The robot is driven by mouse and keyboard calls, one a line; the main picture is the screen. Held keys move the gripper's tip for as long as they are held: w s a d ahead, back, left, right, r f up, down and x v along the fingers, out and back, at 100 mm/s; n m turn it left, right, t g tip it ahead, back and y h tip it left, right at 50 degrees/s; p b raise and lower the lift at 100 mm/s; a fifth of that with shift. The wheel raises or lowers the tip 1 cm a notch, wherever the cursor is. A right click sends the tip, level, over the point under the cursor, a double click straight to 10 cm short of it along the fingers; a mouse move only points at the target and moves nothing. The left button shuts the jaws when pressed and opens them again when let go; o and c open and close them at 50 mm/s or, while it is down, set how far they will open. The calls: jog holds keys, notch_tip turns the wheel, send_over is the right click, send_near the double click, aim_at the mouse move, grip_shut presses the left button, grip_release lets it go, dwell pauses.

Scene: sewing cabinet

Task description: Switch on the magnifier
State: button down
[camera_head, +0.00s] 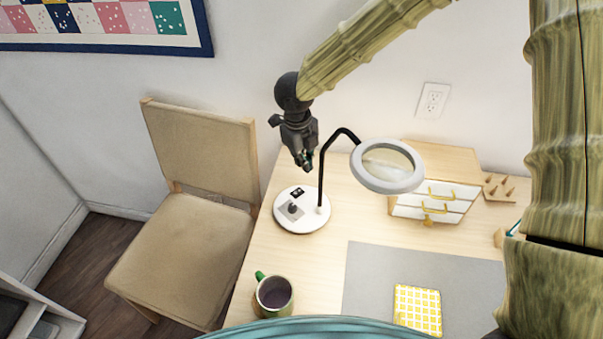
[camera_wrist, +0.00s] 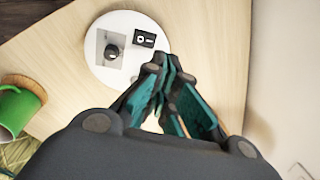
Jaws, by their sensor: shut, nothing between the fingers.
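The magnifier (camera_head: 387,165) has a grey ring lens on a black curved neck, rising from a round white base (camera_head: 302,222) on the table. On the base are a dark round knob (camera_head: 292,208) on a grey plate and a small black switch (camera_head: 298,192) with white marks. The wrist view shows the knob (camera_wrist: 112,51) and the switch (camera_wrist: 144,38) side by side. My gripper (camera_head: 307,167) is shut and empty, above the back of the base and apart from it. In the wrist view its fingertips (camera_wrist: 163,62) appear just beside the switch.
A green mug (camera_head: 273,293) with dark contents stands at the table's front left. A small drawer box (camera_head: 433,205) and a peg board (camera_head: 499,187) are at the back right. A grey mat (camera_head: 372,270) bears a yellow checked cloth (camera_head: 417,309). A chair (camera_head: 187,240) stands left.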

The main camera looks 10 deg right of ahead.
jog(key=shift+w+d+r, duration=0.15)
jog(key=shift+r, duration=0.95)
jog(key=shift+w+d+r, duration=0.1)
jog(key=shift+d+r, duration=0.05)
jog(key=shift+r, duration=0.9)
